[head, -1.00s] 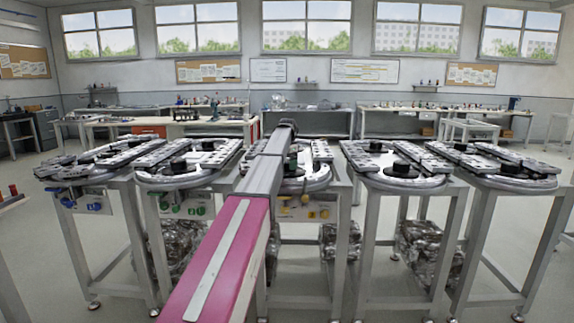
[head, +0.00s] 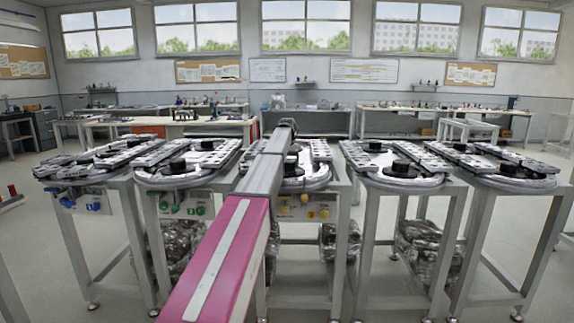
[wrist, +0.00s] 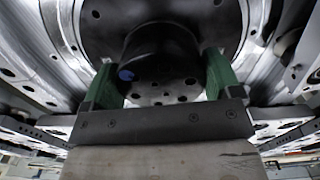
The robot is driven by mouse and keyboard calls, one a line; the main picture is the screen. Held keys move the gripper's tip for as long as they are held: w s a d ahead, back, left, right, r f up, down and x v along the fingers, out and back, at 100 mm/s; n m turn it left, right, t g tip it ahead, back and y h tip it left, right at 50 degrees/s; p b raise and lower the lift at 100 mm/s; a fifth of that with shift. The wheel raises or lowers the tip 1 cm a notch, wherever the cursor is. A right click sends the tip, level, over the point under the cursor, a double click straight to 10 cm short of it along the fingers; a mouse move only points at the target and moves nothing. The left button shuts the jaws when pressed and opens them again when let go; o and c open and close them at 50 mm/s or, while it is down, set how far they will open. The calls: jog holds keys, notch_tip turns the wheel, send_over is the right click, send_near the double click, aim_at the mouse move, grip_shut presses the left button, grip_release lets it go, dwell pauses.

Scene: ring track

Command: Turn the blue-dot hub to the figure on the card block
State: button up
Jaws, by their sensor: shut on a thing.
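The dot lies close to the left finger. In the head view, my arm reaches over the middle ring track (head: 318,180) and hides most of its hub and my gripper. I cannot pick out the card block or read its figure.
Ring tracks on metal stands flank the middle one, including a left neighbour (head: 165,180) and a right neighbour (head: 390,180). Panels with blue (head: 84,202), green (head: 180,206) and yellow (head: 306,208) parts hang at some stand fronts. Benches line the back wall. Floor is clear at front right.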

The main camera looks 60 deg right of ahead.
jog(key=n, duration=0.6)
jog(key=shift+s+d+r, duration=0.1)
jog(key=shift+d, duration=0.1)
jog(key=n, duration=0.6)
jog(key=shift+d+n, duration=0.1)
jog(key=shift+n, duration=0.3)
jog(key=n, duration=0.6)
jog(key=shift+d, duration=0.15)
jog(key=n, duration=0.6)
jog(key=shift+n, duration=0.4)
jog(key=o, duration=0.8)
jog(key=shift+c, duration=0.2)
jog(key=shift+r, duration=0.1)
